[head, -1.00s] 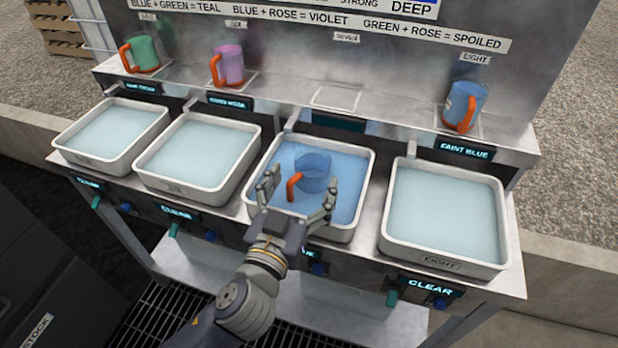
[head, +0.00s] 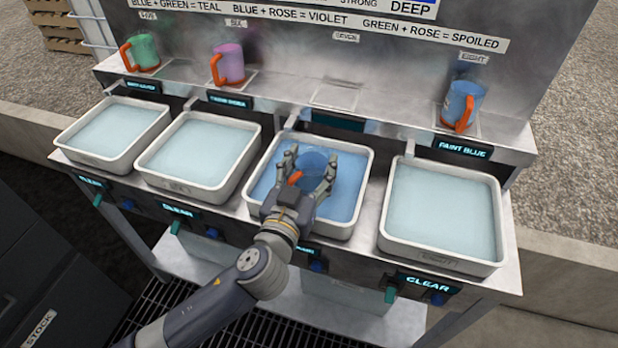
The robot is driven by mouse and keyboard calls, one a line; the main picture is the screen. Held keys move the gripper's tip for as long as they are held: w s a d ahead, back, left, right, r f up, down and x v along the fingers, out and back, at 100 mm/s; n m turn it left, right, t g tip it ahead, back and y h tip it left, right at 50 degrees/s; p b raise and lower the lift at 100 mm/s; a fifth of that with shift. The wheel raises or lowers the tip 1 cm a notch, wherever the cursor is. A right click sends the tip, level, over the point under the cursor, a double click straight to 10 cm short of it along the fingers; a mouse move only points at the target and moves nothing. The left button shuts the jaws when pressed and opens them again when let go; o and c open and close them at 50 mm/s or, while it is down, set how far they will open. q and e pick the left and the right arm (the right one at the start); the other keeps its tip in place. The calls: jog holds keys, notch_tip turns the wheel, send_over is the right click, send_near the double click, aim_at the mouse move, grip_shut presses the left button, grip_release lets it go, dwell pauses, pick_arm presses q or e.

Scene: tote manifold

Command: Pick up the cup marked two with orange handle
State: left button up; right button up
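A translucent blue cup (head: 314,158) with an orange handle (head: 295,177) stands in the blue liquid of the third tub from the left. No mark on it is readable, so I cannot tell whether it is marked two. My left gripper (head: 310,170) is open over this tub, its two fingers on either side of the cup. The fingers and palm hide part of the cup and handle; I cannot tell whether they touch it. My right gripper is not in view.
On the shelf behind stand a green cup (head: 145,50), a violet cup (head: 231,63) and a blue cup (head: 464,103), all with orange handles. The shelf spot labelled seven (head: 335,96) is empty. Tubs of pale liquid flank the third tub, including the right one (head: 440,258).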

pick_arm(q)
jog(key=shift+c, duration=1.2)
